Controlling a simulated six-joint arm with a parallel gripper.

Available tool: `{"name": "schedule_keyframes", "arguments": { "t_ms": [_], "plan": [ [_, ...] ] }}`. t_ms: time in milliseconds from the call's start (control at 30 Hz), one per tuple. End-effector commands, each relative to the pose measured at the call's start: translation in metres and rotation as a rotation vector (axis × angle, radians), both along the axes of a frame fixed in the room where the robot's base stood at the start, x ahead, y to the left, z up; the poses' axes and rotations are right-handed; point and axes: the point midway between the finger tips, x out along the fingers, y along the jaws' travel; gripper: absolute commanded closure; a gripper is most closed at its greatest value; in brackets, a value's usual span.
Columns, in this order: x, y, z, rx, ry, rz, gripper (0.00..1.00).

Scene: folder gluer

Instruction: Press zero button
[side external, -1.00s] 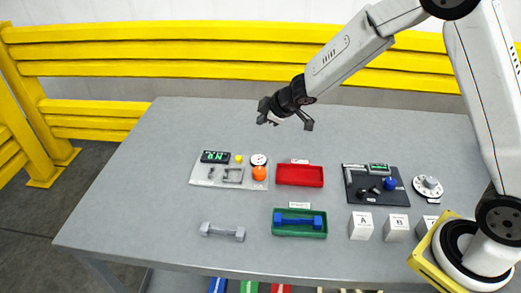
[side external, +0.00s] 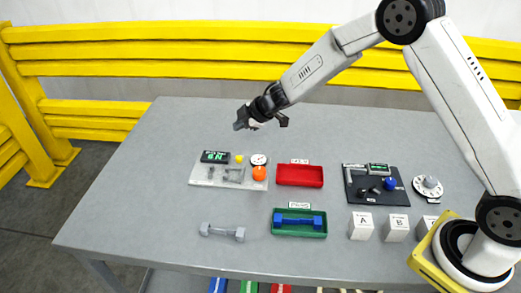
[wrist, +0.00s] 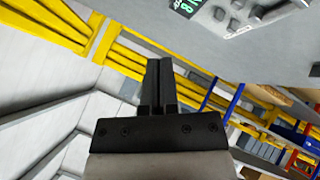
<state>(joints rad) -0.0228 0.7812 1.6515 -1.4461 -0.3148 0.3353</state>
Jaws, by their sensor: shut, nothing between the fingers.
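A light grey panel (side external: 205,181) lies on the left half of the table. It carries a display with green characters (side external: 215,157), a yellow button (side external: 239,158), a white dial (side external: 259,160) and an orange knob (side external: 259,173). A black panel (side external: 395,197) to the right carries a green display (side external: 379,170) and a blue knob (side external: 389,184). I cannot read which control is the zero button. My gripper (side external: 242,122) is above the table, behind the grey panel in the picture, touching nothing. In the wrist view its fingers (wrist: 157,82) are together and empty.
A red tray (side external: 300,175) and a green tray (side external: 299,233) holding a blue dumbbell (side external: 299,219) stand mid-table. A grey dumbbell (side external: 222,232) lies front left. White blocks A (side external: 361,226) and B (side external: 397,228) and a round dial (side external: 428,187) are right. The table's left side is clear.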

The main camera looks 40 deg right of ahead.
Motion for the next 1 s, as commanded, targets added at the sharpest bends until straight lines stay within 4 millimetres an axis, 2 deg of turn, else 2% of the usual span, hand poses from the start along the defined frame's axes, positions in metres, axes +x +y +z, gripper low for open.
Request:
{"name": "schedule_keyframes", "arguments": {
  "t_ms": [367,1000],
  "plan": [
    [0.000,0.000,-0.014,0.001,0.002,-0.001,1.00],
    [0.000,0.000,-0.075,0.001,0.001,-0.001,1.00]
  ]
}}
